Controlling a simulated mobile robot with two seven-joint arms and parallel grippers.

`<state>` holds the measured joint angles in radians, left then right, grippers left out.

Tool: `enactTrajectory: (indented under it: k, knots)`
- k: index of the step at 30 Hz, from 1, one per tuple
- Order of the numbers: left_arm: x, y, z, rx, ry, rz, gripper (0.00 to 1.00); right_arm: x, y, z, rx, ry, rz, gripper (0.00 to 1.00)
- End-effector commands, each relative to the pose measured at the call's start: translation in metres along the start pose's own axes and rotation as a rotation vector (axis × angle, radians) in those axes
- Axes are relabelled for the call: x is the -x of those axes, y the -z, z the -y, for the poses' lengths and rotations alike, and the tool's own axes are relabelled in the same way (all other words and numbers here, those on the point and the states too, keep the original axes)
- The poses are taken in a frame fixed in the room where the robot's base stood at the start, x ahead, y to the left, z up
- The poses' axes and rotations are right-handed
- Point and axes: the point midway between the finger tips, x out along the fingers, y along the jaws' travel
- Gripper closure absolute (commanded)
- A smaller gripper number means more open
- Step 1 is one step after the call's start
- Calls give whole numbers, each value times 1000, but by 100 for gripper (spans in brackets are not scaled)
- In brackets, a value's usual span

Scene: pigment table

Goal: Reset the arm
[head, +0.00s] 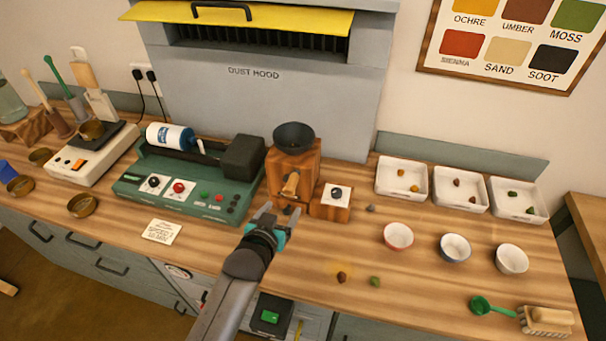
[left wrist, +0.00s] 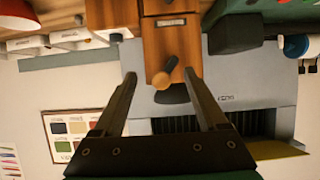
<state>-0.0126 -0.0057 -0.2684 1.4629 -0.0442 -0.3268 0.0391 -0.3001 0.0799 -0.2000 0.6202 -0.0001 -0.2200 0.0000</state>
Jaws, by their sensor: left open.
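My left gripper (head: 274,216) is open and empty in the head view, near the table's front-middle, just in front of the wooden grinder (head: 292,167) with its dark bowl on top. I cannot tell whether the fingers touch the knob. My right gripper is in neither view.
A green roller machine (head: 190,180) stands left of the grinder. White trays (head: 402,178) with small lumps and several bowls (head: 398,236) stand to the right. A brown lump (head: 341,277) and a green lump (head: 375,282) lie in front. A green scoop (head: 482,305) lies near the front right.

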Motion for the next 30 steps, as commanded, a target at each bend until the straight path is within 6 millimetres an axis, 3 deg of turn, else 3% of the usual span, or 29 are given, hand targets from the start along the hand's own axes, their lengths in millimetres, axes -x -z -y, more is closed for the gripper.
enactTrajectory:
  k: [9,14,17,24,30]
  knots:
    - [0,0,0,1,1,3,25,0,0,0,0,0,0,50]
    - [17,-13,7,9,15,72,25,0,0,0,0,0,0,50]
    - [42,-28,14,19,31,167,25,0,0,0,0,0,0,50]
    - [130,-64,30,40,66,442,25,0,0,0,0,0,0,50]
    - [192,-78,35,47,79,606,25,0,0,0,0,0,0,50]
